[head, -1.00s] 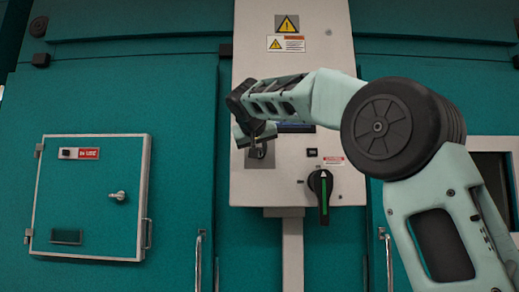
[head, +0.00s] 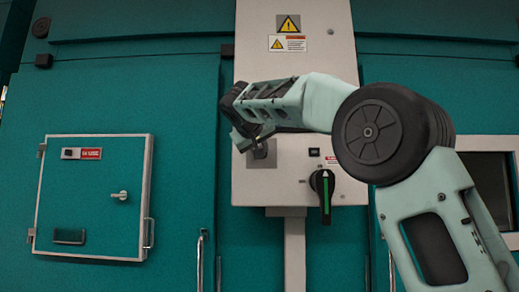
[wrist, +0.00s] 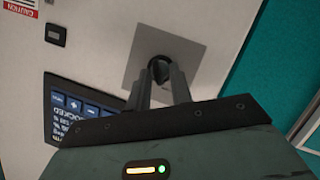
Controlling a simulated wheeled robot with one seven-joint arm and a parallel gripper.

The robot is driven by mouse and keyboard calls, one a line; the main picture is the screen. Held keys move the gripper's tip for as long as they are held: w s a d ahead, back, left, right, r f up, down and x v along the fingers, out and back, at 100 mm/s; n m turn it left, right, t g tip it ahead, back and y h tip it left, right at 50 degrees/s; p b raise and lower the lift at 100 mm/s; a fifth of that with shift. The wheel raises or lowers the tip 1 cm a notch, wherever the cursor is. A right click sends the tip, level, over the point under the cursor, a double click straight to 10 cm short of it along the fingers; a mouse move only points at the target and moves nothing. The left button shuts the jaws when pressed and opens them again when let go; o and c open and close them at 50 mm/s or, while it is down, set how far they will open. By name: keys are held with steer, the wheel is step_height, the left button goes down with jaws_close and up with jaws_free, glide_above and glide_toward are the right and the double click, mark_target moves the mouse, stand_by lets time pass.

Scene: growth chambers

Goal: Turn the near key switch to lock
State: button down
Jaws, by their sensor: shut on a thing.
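The key switch (wrist: 161,68) sits on a square grey plate (wrist: 190,46) on the light control panel. In the wrist view my gripper (wrist: 160,80) has its two fingers on either side of the dark key and is shut on it. In the head view my gripper (head: 258,146) is at the plate (head: 265,160) on the panel's left part, and the arm hides part of it. The panel's display (wrist: 75,118) shows letters that seem to read "LOCKED", partly covered by my gripper.
A black rotary handle (head: 323,183) with a green stripe is on the panel's lower right. Warning labels (head: 288,43) are above. A small teal door (head: 92,197) with a latch is at the left. A vertical bar handle (head: 199,260) stands below.

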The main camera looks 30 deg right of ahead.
steer(key=c, duration=1.6)
jaws_free()
steer(key=b+v, duration=0.2)
steer(key=v, duration=1.5)
steer(key=shift+s+a+r+b, duration=0.1)
steer(key=shift+s+a+b, duration=0.05)
steer(key=shift+b, duration=0.15)
steer(key=s+a+f+n+g+y, duration=0.15)
steer(key=a+f+n+y, duration=0.25)
steer(key=a+f, duration=0.75)
steer(key=s+a+f+n+g+y, duration=0.15)
steer(key=a+f+n+y, duration=0.3)
steer(key=f, duration=1.35)
steer(key=s+f+g, duration=0.2)
steer(key=s+f, duration=0.6)
steer(key=s+f+n+g+y, duration=0.1)
steer(key=s+f+g, duration=0.1)
steer(key=s+f, duration=0.6)
steer(key=s+f+g+y+p, duration=0.1)
steer(key=s+f+g, duration=0.1)
steer(key=s+f, duration=0.7)
steer(key=shift+s+a+f+n+g, duration=0.1)
steer(key=shift+f+n+g, duration=0.3)
steer(key=shift+f, duration=0.35)
